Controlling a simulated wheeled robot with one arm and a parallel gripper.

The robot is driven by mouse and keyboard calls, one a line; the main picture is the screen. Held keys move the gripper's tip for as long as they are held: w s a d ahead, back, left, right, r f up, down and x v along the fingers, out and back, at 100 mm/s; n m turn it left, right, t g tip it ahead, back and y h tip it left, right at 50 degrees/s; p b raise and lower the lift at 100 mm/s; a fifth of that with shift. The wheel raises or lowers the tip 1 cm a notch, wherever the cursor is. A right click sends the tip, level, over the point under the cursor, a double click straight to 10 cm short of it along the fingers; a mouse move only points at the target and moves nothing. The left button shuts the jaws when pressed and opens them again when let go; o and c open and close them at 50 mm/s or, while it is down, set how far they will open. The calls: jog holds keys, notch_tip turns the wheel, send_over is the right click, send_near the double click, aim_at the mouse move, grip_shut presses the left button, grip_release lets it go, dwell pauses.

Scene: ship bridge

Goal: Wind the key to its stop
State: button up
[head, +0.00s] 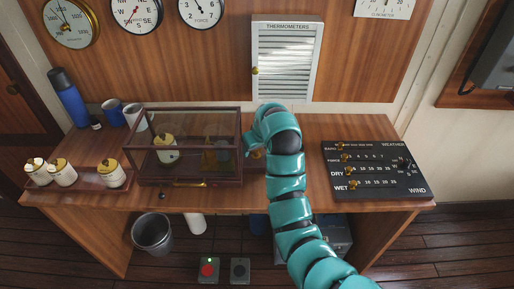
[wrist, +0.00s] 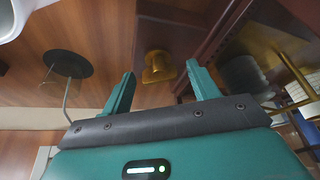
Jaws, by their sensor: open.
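A small brass piece that looks like the key (wrist: 157,66) shows in the wrist view, in front of the wooden surface and ahead of the gap between my fingers. My gripper (wrist: 158,85) is open, with one teal finger to each side of that gap and nothing between them. In the head view, a bit of brass (head: 256,154) shows beside the end of my teal arm, just right of the glass case (head: 190,112). The arm hides most of that spot and my fingertips there. I cannot tell how far the key is turned.
The dark-framed glass case stands close to my gripper, also at right in the wrist view (wrist: 215,45). Jars sit on a tray (head: 90,187) at left. A black weather board (head: 375,170) lies at right. Bare desk (head: 330,125) shows between my arm and the board.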

jog(key=p+v, duration=1.1)
jog(key=v, duration=0.6)
jog(key=shift+r, duration=0.2)
jog(key=shift+d, duration=0.1)
